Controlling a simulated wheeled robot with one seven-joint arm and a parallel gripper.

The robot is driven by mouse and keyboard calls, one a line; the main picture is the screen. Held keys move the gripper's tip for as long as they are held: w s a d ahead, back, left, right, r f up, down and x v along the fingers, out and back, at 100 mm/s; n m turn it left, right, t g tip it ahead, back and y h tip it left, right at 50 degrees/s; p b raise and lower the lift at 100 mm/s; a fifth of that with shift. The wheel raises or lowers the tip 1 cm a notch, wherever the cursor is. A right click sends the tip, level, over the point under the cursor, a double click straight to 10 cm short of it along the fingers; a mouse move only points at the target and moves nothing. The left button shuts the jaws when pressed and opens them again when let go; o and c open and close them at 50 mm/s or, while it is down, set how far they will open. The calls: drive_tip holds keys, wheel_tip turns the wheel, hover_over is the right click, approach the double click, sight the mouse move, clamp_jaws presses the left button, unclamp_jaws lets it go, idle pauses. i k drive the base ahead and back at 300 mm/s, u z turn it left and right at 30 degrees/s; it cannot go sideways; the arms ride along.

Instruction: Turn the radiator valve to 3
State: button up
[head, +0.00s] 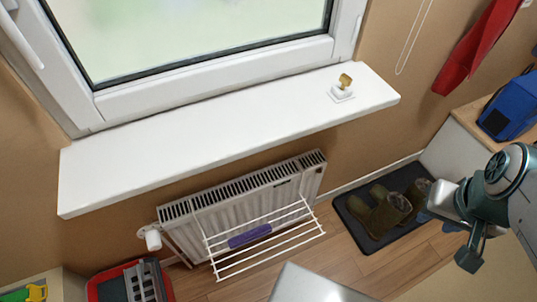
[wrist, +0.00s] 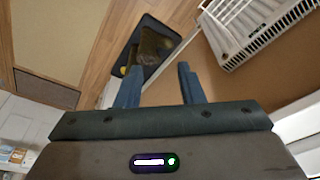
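The white radiator valve (head: 152,238) sticks out at the lower left end of the white radiator (head: 255,200), below the window sill, in the head view. Its numbers and pointer are too small to read. My gripper (wrist: 157,85) shows in the wrist view with its two dark blue fingers apart and nothing between them. In the head view my arm is at the right edge, above the boot mat and far to the right of the valve. The radiator shows at the upper right of the wrist view (wrist: 255,30); the valve is not seen there.
A white drying rack (head: 285,238) with a purple cloth (head: 250,235) hangs in front of the radiator. Boots (head: 390,212) stand on a dark mat (head: 360,235). The white sill (head: 220,140) overhangs the radiator. Wooden floor is clear between.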

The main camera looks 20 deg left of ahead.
sight(153, 241)
drive_tip(key=u, duration=0.55)
drive_tip(key=k, duration=0.85)
drive_tip(key=u, duration=1.15)
drive_tip(key=i, duration=0.15)
